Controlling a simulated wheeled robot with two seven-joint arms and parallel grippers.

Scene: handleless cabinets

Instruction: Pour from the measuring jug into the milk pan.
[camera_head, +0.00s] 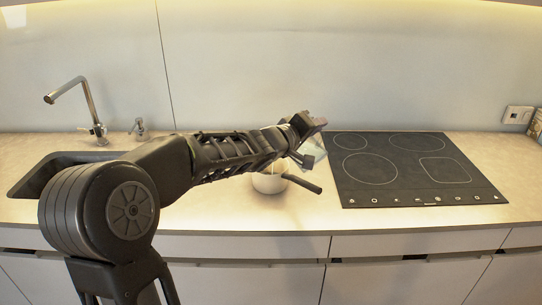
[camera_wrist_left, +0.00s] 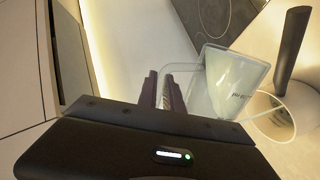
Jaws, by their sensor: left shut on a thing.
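The milk pan (camera_head: 268,184) is a pale pot on the counter left of the cooktop. Its dark handle points right and toward me; in the left wrist view the pan (camera_wrist_left: 272,118) shows at the right with its handle rising. The clear measuring jug (camera_wrist_left: 232,82) is beside the pan in that view and holds something pale. My left gripper (camera_wrist_left: 168,92) is shut on the jug, at its handle side. In the head view the left gripper (camera_head: 309,142) is above and right of the pan, hiding most of the jug. The right gripper is not in view.
A black cooktop (camera_head: 408,168) lies right of the pan. A dark sink (camera_head: 45,172) with a tall faucet (camera_head: 88,104) and a soap dispenser (camera_head: 139,127) is at the left. The counter (camera_head: 230,209) in front of the pan is clear. My left arm crosses over the counter.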

